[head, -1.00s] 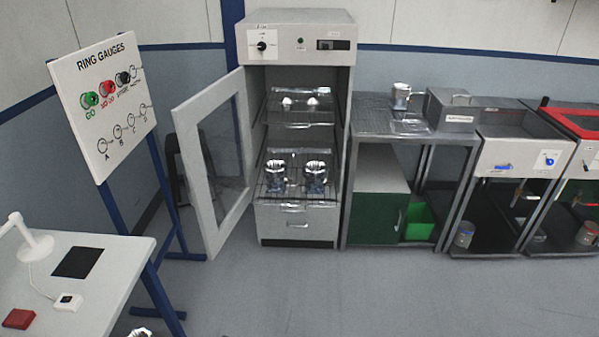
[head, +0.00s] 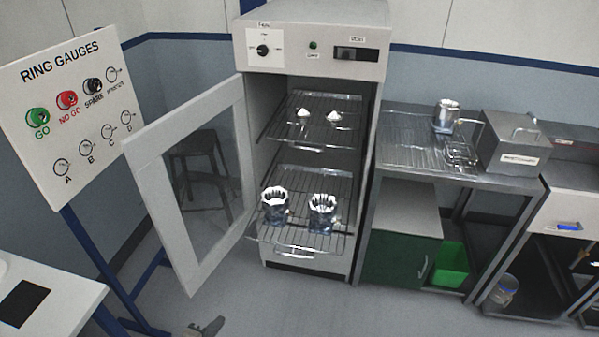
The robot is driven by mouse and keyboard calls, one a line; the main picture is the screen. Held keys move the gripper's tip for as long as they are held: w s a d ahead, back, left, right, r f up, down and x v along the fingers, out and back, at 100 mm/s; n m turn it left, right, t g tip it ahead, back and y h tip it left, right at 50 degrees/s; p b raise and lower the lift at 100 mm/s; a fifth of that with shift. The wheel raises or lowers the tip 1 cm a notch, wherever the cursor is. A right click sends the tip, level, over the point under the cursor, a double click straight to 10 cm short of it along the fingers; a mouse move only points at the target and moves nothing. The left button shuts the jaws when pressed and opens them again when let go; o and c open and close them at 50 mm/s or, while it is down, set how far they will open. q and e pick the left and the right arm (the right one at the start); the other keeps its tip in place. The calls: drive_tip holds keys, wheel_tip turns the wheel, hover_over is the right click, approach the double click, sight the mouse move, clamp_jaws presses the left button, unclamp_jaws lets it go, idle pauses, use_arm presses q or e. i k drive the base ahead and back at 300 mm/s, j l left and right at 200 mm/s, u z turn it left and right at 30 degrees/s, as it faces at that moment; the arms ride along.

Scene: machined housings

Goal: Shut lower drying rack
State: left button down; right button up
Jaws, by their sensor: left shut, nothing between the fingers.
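The drying cabinet (head: 311,32) stands with its glazed door (head: 150,185) swung open to the left. The lower drying rack (head: 300,185) is a wire shelf slid out toward me, its front edge past the cabinet opening. Two shiny machined housings (head: 275,207) (head: 322,213) stand upright near its front. The upper rack (head: 315,112) sits inside and bears two small white-topped parts (head: 303,114) (head: 334,117). My left gripper (head: 208,328) shows only partly at the bottom edge, shut and empty, low in front of the open door and apart from the rack. My right gripper is out of view.
A gauge board (head: 75,110) on a blue stand and a white table (head: 70,275) are at left. A stool (head: 200,165) shows behind the door. A metal bench (head: 390,150) adjoins the cabinet at right. Floor (head: 300,310) in front is clear.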

sight(336, 173)
drive_tip(key=i+l+u, duration=0.1)
drive_tip(key=i+l, duration=0.2)
drive_tip(key=i+l+u, duration=0.1)
drive_tip(key=i+l, duration=0.15)
drive_tip(key=i+l+u, duration=0.1)
drive_tip(key=i+l, duration=0.15)
drive_tip(key=l, duration=0.2)
drive_tip(key=i+l+u, duration=0.1)
drive_tip(key=i+l, duration=0.15)
drive_tip(key=l, duration=0.15)
drive_tip(key=i+l+u, duration=0.1)
drive_tip(key=i+l, duration=0.15)
drive_tip(key=l, duration=0.15)
drive_tip(key=i+l+u, duration=0.1)
drive_tip(key=l, duration=0.3)
drive_tip(key=i+l, duration=0.4)
drive_tip(key=i+j+z, duration=0.2)
drive_tip(key=i+z, duration=0.15)
